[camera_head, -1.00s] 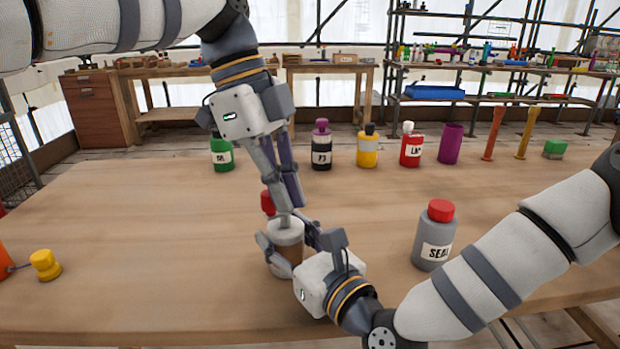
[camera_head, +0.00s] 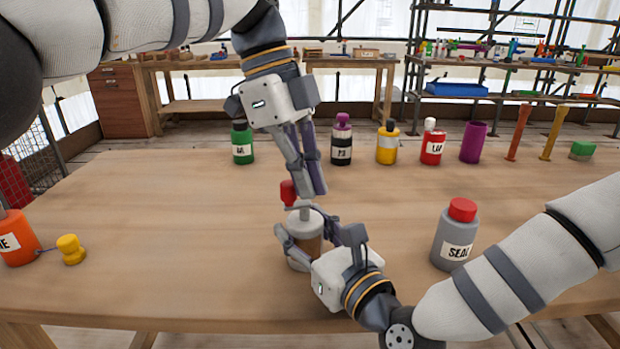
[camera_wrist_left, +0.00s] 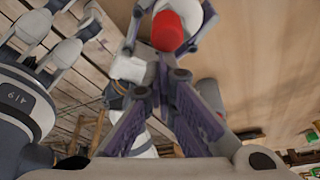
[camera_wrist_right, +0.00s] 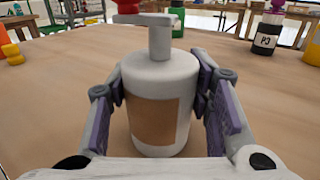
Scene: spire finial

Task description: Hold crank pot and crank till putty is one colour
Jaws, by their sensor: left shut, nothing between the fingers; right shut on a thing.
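The crank pot is a white cylinder (camera_head: 306,240) standing upright on the table, with a brown patch on its side that shows in the right wrist view (camera_wrist_right: 155,120). No separate colours show in the patch. A crank arm (camera_wrist_right: 160,22) on its lid ends in a red knob (camera_head: 288,192), also in the left wrist view (camera_wrist_left: 167,32). My right gripper (camera_head: 308,238) is shut around the pot's sides. My left gripper (camera_head: 312,198) points down beside the knob and above the lid, shut and empty. Whether it touches the crank is unclear.
A grey SEAL bottle (camera_head: 455,238) with a red cap stands right of the pot. Green (camera_head: 242,145), purple-capped (camera_head: 341,143), yellow (camera_head: 387,145) and red (camera_head: 432,146) bottles line the back. Mid-left table is clear.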

